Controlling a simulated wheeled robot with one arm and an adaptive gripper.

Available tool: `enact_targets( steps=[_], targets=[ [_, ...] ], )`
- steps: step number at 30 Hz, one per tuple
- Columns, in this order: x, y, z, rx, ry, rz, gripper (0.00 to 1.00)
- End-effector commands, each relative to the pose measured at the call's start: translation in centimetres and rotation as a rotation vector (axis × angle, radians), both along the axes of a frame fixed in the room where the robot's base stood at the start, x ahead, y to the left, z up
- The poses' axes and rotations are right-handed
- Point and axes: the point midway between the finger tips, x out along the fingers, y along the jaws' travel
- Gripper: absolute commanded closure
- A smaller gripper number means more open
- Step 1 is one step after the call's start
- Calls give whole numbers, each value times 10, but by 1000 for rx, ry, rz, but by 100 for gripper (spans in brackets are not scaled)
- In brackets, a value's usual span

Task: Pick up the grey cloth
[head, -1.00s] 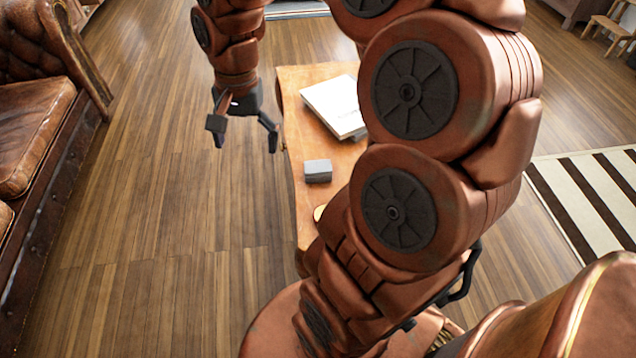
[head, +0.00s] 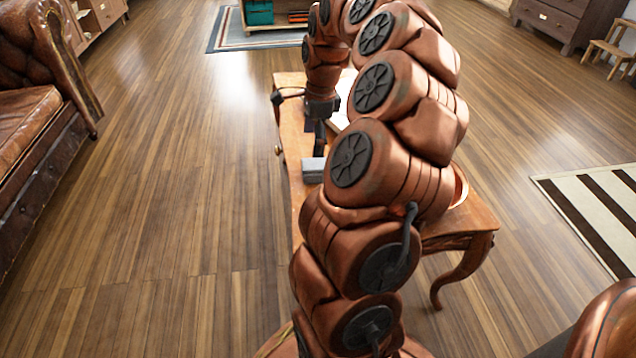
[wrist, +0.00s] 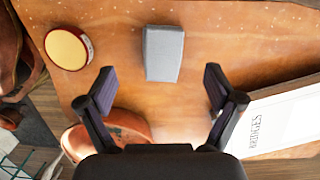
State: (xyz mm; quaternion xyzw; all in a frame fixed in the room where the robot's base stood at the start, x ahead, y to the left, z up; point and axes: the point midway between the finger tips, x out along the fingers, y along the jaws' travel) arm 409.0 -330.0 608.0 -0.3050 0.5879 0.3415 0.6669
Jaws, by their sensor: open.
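The grey cloth (wrist: 163,53) looks like a small grey block lying flat on the wooden table. It is near the top middle of the wrist view, ahead of the gap between my fingers. In the head view the cloth (head: 313,170) shows on the table's left part, partly covered by my arm. My gripper (wrist: 157,82) is open and empty, with its two dark fingers spread wider than the cloth. In the head view my gripper (head: 319,138) hangs over the table just behind the cloth. One finger is hard to make out there.
A round yellow-topped tin (wrist: 68,48) lies left of the cloth in the wrist view. A white book (wrist: 285,120) lies at the right. A rounded brown thing, perhaps a bowl (head: 461,188), sits at the table's right. A leather sofa (head: 40,130) stands left, with clear floor between.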

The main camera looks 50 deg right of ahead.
Motion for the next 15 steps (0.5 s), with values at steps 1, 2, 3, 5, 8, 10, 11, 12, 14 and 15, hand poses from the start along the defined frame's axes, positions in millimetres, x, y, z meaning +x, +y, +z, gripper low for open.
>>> enact_targets(
  steps=[1, 2, 3, 5, 8, 10, 11, 12, 14, 15],
  targets=[
    [-2, -7, -11, 0, 2, -30, 8],
    [-3, -10, -13, 1, 4, -45, 8],
    [-3, -13, -15, 1, 5, -60, 8],
    [-4, -16, -18, 2, 5, -75, 8],
    [-4, -17, -26, 3, 5, -84, 8],
    [-4, -16, -33, 3, 5, -84, 8],
    [-3, -15, -36, 3, 5, -83, 8],
    [-3, -15, -40, 2, 6, -82, 8],
    [-3, -15, -43, 2, 5, -81, 8],
    [-3, -15, -45, 2, 5, -81, 8]
  ],
)
